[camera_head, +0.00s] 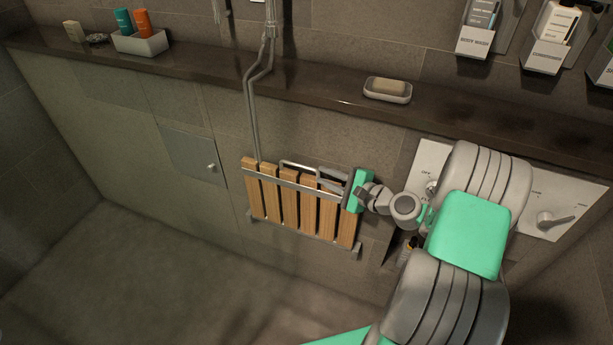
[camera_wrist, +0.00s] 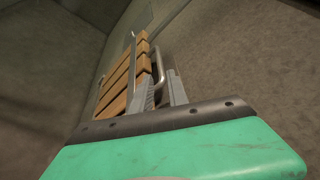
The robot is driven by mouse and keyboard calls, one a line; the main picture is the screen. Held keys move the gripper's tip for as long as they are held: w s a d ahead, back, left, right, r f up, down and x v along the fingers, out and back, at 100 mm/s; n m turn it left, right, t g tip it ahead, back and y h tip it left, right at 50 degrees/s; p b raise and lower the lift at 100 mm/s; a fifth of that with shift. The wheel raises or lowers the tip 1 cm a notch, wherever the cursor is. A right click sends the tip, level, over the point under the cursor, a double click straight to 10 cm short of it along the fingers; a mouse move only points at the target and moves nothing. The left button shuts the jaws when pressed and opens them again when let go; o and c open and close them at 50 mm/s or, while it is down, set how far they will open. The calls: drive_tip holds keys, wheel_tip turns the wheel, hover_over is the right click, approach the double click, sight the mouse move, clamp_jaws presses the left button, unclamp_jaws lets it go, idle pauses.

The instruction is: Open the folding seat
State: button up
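The folding seat (camera_head: 292,208) has wooden slats and a metal frame and hangs folded against the tiled wall, slats upright. Its slats (camera_wrist: 127,75) also show in the wrist view. A metal rail runs across the slats near the top, and a bent metal bar (camera_head: 300,165) stands behind their upper edge. My gripper (camera_head: 320,178) is at the seat's upper right corner. In the wrist view, my gripper (camera_wrist: 163,90) has its fingers apart, close to the frame bar. I cannot tell whether they touch it.
A dark ledge (camera_head: 330,112) runs above the seat, with a soap dish (camera_head: 387,90) on it. A hose (camera_head: 252,110) hangs down to the seat's left. A control panel (camera_head: 558,205) is at right, partly behind my arm. The floor below (camera_head: 170,270) is clear.

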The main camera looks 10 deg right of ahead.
sight(305, 168)
drive_tip(key=x, duration=0.7)
drive_tip(key=shift+w+a, duration=0.1)
drive_tip(key=shift+a, duration=0.1)
drive_tip(key=shift+c, duration=0.6)
clamp_jaws()
drive_tip(key=shift+r, duration=0.1)
idle(0.3)
